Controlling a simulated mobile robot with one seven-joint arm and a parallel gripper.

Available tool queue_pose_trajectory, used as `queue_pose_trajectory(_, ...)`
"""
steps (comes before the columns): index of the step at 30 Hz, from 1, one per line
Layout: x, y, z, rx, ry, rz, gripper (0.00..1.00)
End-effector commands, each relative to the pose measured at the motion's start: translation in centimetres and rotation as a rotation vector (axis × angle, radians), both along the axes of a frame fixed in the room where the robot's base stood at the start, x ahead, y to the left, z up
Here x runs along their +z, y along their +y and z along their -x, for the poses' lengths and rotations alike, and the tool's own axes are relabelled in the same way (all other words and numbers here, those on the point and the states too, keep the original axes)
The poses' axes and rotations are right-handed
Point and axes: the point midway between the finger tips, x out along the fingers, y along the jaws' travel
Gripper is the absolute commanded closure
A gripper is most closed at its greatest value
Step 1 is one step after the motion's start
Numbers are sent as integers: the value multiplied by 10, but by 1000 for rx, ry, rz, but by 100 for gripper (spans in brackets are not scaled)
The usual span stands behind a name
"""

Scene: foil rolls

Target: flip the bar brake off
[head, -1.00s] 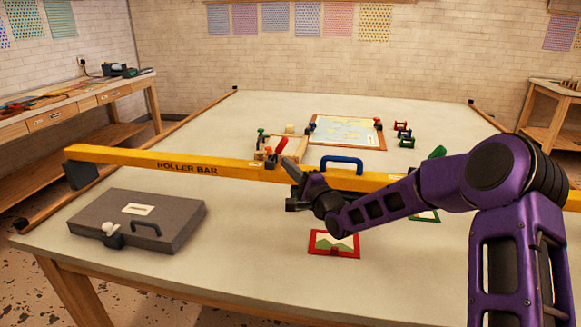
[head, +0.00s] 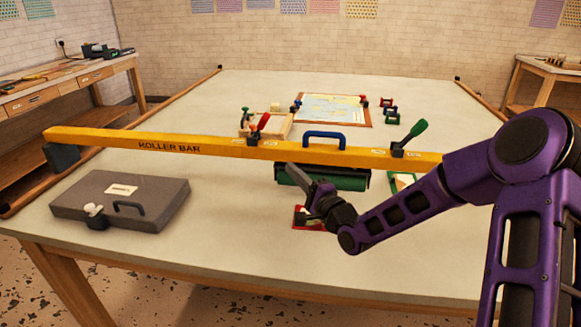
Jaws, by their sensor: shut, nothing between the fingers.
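The yellow roller bar (head: 215,149) spans the table from left to right. A red-handled lever (head: 260,127) on a black base stands on the bar left of its blue handle (head: 324,136). A green-handled lever (head: 409,136) stands on the bar farther right, tilted up to the right. Small labels sit beside both levers, too small to read, so I cannot tell which is the brake. My gripper (head: 297,176) is shut and empty, in front of and below the bar, pointing up and left. It appears apart from both levers.
A dark green roller (head: 350,180) hangs under the bar, partly hidden by my gripper. A red-framed picture (head: 300,218) lies below my gripper, mostly covered. A grey case (head: 120,199) lies at left. Small clamps and a framed sheet (head: 333,107) lie behind the bar.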

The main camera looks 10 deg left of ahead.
Motion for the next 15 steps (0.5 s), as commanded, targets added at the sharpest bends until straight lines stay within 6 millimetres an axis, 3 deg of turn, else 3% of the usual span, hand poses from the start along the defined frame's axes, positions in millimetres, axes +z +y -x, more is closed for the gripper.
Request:
queue_pose_trajectory(8, -2, 0, -4, 0, 1, -11, 100)
queue_pose_trajectory(15, -16, -3, -49, 2, 2, -163, 100)
